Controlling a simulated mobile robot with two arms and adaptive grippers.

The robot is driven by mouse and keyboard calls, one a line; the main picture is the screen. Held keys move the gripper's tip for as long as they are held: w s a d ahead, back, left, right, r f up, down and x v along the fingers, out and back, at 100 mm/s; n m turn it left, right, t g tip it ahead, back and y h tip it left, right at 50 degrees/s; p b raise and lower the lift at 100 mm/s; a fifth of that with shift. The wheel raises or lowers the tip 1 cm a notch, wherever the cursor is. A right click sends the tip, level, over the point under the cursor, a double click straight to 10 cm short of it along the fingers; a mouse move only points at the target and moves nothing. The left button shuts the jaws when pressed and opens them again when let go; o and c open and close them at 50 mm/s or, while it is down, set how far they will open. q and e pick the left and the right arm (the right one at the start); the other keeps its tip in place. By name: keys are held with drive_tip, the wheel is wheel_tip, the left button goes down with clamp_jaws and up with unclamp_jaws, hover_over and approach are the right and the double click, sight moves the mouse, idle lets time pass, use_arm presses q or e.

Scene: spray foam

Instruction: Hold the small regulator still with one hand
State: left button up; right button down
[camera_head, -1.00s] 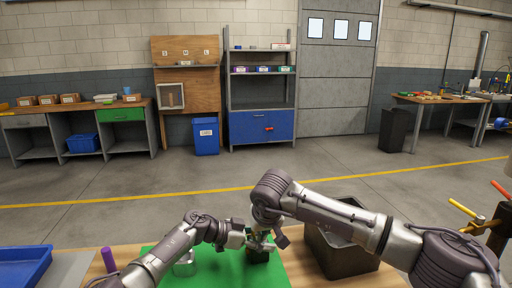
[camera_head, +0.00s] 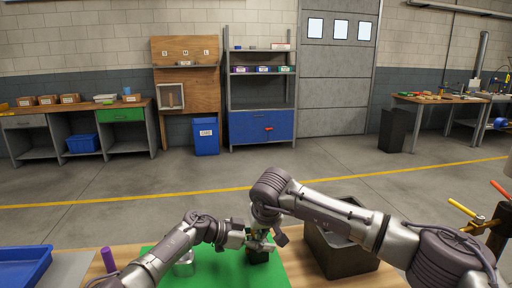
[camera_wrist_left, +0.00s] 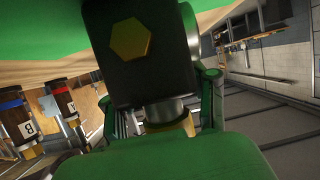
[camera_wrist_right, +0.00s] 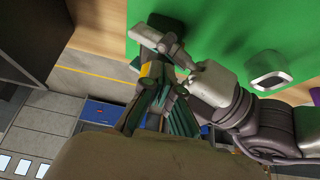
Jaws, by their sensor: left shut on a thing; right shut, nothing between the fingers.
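The small regulator is a black block (camera_head: 258,257) low over the green mat, mostly hidden by my grippers in the head view. In the left wrist view the black block (camera_wrist_left: 150,60) fills the upper middle, with a brass hexagon on its face and silver and brass fittings. My left gripper (camera_head: 243,238) is shut on the regulator from the left. My right gripper (camera_head: 262,244) is shut and empty, pointing down close above the regulator. In the right wrist view its fingers (camera_wrist_right: 155,98) are together, close to my left gripper; I cannot tell whether they touch anything.
The green mat (camera_head: 215,276) lies on a wooden table. A silver ring-like part (camera_wrist_right: 270,72) stands on the mat. A dark bin (camera_head: 340,262) is right of the mat. A blue tray (camera_head: 22,268) and a purple cylinder (camera_head: 108,259) are at the left.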

use_arm(q)
drive_tip(key=shift+s+f, duration=0.1)
use_arm(e)
drive_tip(key=shift+w+d, duration=0.1)
drive_tip(key=shift+d, duration=0.1)
wheel_tip(320, 180, up, 6)
drive_tip(key=shift+s, duration=0.45)
idle(0.5)
use_arm(q)
drive_tip(key=o, duration=1.5)
use_arm(e)
drive_tip(key=shift+w, duration=0.1)
use_arm(q)
drive_tip(key=shift+a, duration=0.1)
